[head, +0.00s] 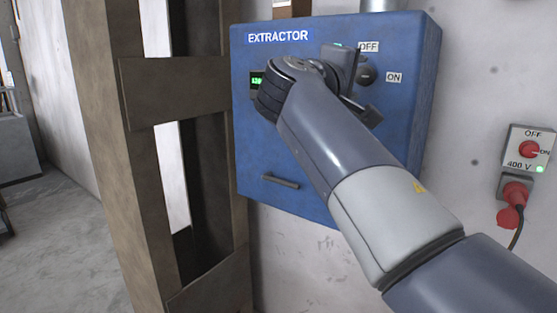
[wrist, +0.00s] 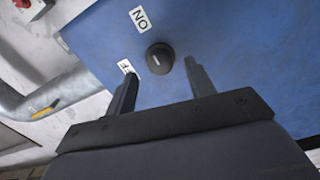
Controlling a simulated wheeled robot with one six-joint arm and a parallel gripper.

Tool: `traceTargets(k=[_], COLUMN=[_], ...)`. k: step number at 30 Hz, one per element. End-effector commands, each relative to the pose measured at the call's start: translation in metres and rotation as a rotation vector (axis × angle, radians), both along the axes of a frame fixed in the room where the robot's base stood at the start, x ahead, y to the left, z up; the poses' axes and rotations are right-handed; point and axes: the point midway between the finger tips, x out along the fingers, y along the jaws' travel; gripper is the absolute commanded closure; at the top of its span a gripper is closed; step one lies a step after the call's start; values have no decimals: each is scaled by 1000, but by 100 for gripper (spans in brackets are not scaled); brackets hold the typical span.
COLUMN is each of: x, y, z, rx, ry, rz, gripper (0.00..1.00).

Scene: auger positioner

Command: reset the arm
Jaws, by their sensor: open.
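My arm (head: 335,150) reaches up from the lower right in the head view, across the front of the blue extractor box (head: 415,65). My gripper (wrist: 160,83) is open and empty in the wrist view. Its two fingers point at the box face, one on each side of a round black knob (wrist: 159,58) with a light mark. The knob also shows in the head view (head: 366,75), between the OFF and ON labels. I cannot tell whether the fingers touch the box. In the head view my wrist hides part of the box front and of a small green display (head: 257,81).
A brown post frame (head: 175,90) stands close on the left of the box. A 400 V switch and socket unit (head: 529,150) with a red plug (head: 513,193) is on the wall at right. A black handle (head: 281,181) sits low on the box.

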Motion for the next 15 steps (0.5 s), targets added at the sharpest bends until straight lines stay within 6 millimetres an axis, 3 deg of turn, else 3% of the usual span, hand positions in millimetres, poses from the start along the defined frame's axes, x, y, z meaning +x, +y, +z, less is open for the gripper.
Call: traceTargets(k=[6, 15], x=[16, 18], y=[-12, -13], z=[1, 1], rx=[-1, -7], ry=[1, 5], rz=[-1, 1], gripper=[48, 48])
